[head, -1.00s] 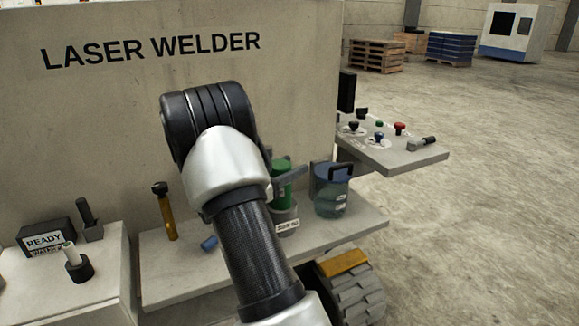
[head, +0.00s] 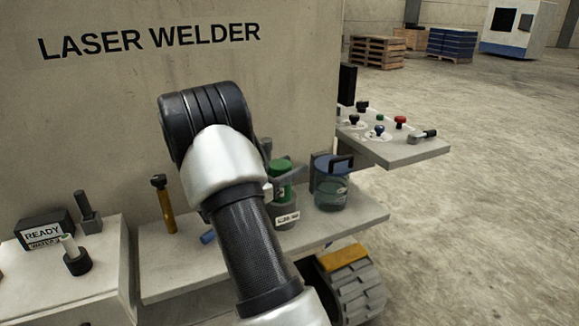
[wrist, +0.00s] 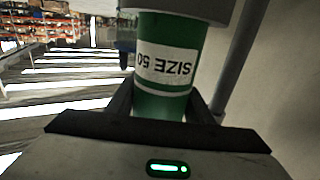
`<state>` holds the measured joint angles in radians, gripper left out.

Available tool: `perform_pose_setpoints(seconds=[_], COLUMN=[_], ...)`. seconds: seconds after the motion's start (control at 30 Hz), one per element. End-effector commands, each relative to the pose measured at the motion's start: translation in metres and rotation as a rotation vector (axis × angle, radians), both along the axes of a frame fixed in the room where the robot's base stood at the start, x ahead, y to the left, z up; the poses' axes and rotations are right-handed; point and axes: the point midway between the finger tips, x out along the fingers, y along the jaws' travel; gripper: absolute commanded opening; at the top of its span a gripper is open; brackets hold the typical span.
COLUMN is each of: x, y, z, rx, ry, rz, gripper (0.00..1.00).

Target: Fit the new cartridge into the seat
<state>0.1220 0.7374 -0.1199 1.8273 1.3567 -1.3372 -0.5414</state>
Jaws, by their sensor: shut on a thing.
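The green cartridge (head: 281,168) stands upright beyond my arm, over a grey cup-like seat (head: 288,207) with a white label. In the wrist view, which is upside down, the cartridge (wrist: 166,100) carries a "SIZE 50" label. My gripper (wrist: 160,108) is shut on it, one dark finger on each side. The cartridge's lower end meets the rim of the grey seat (wrist: 175,9) there; how deep it sits inside I cannot tell. In the head view my arm hides part of the seat and most of the gripper.
A blue-lidded clear jar (head: 332,190) stands close right of the seat. A yellow rod (head: 166,207) and a small blue cylinder (head: 208,237) are left of my arm. A grey post (wrist: 240,60) rises beside the cartridge. A control shelf (head: 395,145) juts out at right.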

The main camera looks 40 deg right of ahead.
Motion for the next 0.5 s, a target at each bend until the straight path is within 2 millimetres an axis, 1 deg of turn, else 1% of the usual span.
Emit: perform_pose_setpoints(seconds=[0.07,0.1,0.2,0.5], x=[0.0002,0.0002,0.0001,0.0000], y=[-0.0002,-0.0002,-0.0002,0.0015], z=[-0.0015,-0.0003,-0.0005,-0.0021], rx=[-0.002,-0.002,-0.002,0.001], ry=[-0.001,-0.002,-0.001,0.001], rz=[0.000,0.000,0.000,0.000], gripper=[0.00,0.54,0.69,0.69])
